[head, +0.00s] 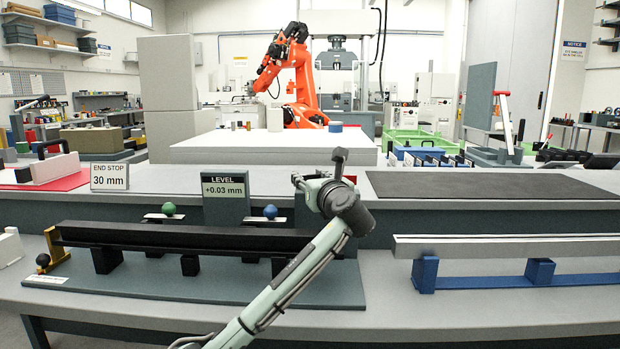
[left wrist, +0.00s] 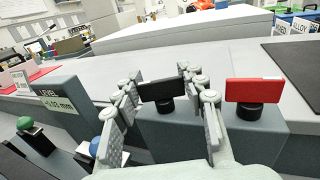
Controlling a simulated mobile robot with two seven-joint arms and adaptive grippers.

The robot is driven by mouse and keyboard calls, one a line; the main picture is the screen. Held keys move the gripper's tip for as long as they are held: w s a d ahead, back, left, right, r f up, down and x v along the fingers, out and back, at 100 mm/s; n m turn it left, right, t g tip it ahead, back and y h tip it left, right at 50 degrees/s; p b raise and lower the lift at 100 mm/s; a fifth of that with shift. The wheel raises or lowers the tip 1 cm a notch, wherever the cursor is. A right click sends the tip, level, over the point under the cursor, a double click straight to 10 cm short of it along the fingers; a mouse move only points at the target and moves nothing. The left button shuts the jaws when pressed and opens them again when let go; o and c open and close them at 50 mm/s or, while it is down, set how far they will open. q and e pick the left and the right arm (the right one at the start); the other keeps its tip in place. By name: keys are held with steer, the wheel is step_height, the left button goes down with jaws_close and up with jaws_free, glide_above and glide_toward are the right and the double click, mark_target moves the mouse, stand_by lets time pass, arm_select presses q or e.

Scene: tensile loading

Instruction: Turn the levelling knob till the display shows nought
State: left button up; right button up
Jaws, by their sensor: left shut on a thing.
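The LEVEL display (head: 226,190) reads +0.03 mm in the head view; in the left wrist view the display (left wrist: 50,98) is tilted and its last digits are blurred. My left gripper (head: 312,182) is over the grey ledge just right of the display. In the left wrist view its fingers (left wrist: 160,85) are on both sides of a black bar-shaped knob (left wrist: 158,91) on a round black base, and are shut on it. A red bar-shaped knob (left wrist: 254,91) stands to the right, outside the fingers. My right gripper is in neither view.
A green ball (head: 168,209) and a blue ball (head: 270,211) sit in front of the display. A long black beam (head: 180,237) lies on supports at front left, a light grey beam (head: 510,246) at front right. An END STOP 30 mm sign (head: 109,177) stands at left.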

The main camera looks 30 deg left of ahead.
arm_select(q)
steer(key=shift+s+a+r+m+t+h+p, duration=0.1)
steer(key=shift+m+t+h+p, duration=0.2)
steer(key=shift+m+t+h, duration=0.3)
steer(key=shift+a+m+t+h+p, duration=0.1)
steer(key=shift+m+t+h+p, duration=0.15)
steer(key=shift+m+t+h, duration=1.05)
steer(key=shift+m+h, duration=0.1)
steer(key=shift+h, duration=0.2)
steer(key=m+t+h, duration=0.1)
steer(key=m+h, duration=0.1)
steer(key=h, duration=0.1)
steer(key=m+t+h, duration=0.1)
steer(key=m+h, duration=0.1)
steer(key=h, duration=0.1)
steer(key=shift+t, duration=0.3)
steer(key=shift+d+m+h, duration=0.1)
steer(key=shift+m+h, duration=1.7)
steer(key=shift+h, duration=1.1)
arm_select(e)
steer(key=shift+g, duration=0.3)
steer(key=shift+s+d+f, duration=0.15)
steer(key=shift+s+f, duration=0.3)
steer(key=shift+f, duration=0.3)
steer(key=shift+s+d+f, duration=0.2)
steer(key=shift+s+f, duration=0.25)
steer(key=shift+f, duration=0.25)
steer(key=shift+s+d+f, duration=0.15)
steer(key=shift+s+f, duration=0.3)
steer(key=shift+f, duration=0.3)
